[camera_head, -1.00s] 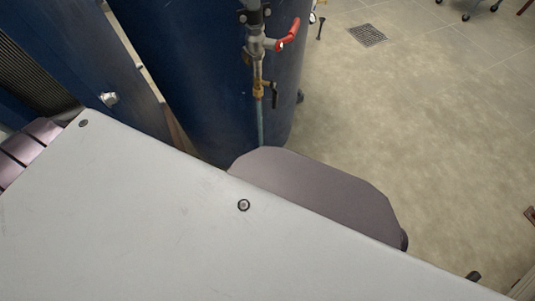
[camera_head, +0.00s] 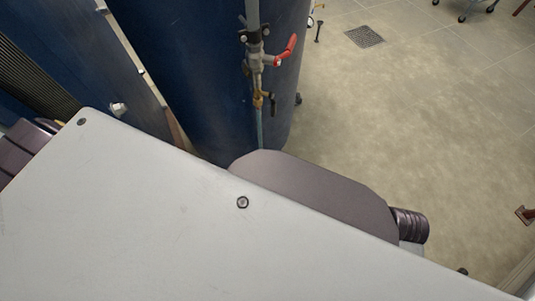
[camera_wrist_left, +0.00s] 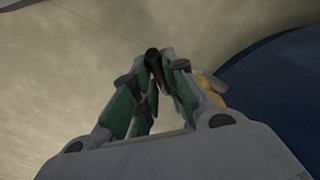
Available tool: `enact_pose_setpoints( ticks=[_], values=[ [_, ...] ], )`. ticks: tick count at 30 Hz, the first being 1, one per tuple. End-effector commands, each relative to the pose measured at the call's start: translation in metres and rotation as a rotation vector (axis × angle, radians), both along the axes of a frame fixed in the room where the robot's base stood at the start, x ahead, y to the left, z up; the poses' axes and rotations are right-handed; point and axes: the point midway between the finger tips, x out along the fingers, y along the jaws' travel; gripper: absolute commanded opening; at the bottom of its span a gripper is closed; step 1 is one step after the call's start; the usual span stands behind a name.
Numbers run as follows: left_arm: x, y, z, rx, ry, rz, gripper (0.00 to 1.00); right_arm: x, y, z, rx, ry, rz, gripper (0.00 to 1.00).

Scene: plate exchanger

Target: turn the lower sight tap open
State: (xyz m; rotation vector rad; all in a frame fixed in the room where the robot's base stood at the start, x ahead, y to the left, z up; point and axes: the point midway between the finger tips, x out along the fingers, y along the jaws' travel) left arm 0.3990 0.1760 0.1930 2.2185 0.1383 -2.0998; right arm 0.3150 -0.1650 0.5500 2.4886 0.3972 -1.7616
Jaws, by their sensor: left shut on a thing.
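In the left wrist view, my left gripper (camera_wrist_left: 153,62) is shut on a small black lever (camera_wrist_left: 153,54), whose dark end shows between the green-padded fingertips. A brass tap body (camera_wrist_left: 213,85) shows partly behind the right finger, against the blue tank (camera_wrist_left: 275,85). In the head view, a brass tap with a black lever (camera_head: 262,99) sits on the thin upright pipe below a red-handled valve. No gripper touches that tap. The pipe's lower part and my left gripper are hidden there behind my own body. I cannot see the held lever's full angle. My right gripper is not in view.
The blue tank (camera_head: 190,70) stands behind the pipe. The red valve handle (camera_head: 287,50) sticks out to the right above the brass tap. Open floor (camera_head: 430,130) with a drain grate (camera_head: 364,36) lies to the right.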

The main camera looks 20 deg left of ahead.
Motion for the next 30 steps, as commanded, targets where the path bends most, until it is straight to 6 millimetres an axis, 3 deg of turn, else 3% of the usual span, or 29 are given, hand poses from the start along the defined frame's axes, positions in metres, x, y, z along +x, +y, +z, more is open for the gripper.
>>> enact_pose_setpoints(
  ticks=[14, 15, 19, 30],
  values=[
    [0.0030, 0.0014, 0.0032, -0.004, 0.032, 0.000, 0.00, -0.0013, -0.0026, 0.0058, -0.012, 0.010, -0.001, 0.40],
    [0.0031, 0.0014, 0.0032, -0.004, 0.032, 0.000, 0.18, -0.0013, -0.0027, 0.0058, -0.012, 0.010, -0.001, 0.40],
    [0.0028, 0.0010, 0.0032, -0.005, 0.032, 0.000, 0.35, -0.0012, -0.0026, 0.0059, -0.012, 0.010, -0.001, 0.40],
    [0.0018, 0.0001, 0.0030, -0.005, 0.034, -0.001, 0.36, -0.0014, -0.0015, 0.0061, -0.008, 0.008, 0.000, 0.40]
  ],
)
